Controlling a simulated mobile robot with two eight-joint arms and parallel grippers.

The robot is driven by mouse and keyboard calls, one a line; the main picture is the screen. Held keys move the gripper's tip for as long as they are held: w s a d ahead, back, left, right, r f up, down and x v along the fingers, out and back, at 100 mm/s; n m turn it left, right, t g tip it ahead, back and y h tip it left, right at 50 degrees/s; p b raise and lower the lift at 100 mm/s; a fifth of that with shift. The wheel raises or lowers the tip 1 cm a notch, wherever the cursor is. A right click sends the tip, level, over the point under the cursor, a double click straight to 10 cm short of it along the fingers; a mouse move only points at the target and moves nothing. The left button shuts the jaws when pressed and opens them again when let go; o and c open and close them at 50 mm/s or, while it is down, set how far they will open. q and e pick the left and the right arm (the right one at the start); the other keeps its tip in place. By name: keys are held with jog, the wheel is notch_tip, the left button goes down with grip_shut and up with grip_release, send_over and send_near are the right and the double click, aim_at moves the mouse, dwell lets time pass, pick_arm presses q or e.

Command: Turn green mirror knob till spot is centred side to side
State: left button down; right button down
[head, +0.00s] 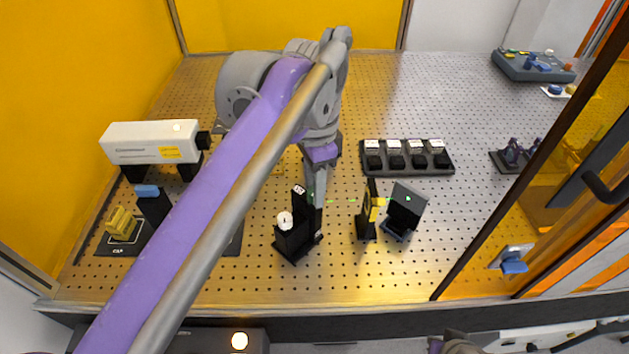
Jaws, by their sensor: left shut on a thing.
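My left gripper (317,190) reaches down to the black mirror mount (291,240) and is shut at its upper right side. The green mirror knob is mostly hidden by the fingers; only a hint of green shows there, so I take the grip to be on it. My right gripper (456,345) is only partly visible at the bottom edge.
A black post with a yellow part (367,212) stands between mount and screen. A black rack (407,158) of several pale-topped blocks lies behind. A white laser box (155,142) stands at left.

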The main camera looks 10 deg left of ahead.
pick_arm(q)
jog(key=c, duration=0.6)
grip_release()
notch_tip(320, 180, up, 8)
jog(key=shift+f+p, duration=0.2)
jog(key=shift+p, duration=0.35)
pick_arm(e)
jog(key=shift+w+r, duration=0.15)
jog(key=shift+r, duration=0.45)
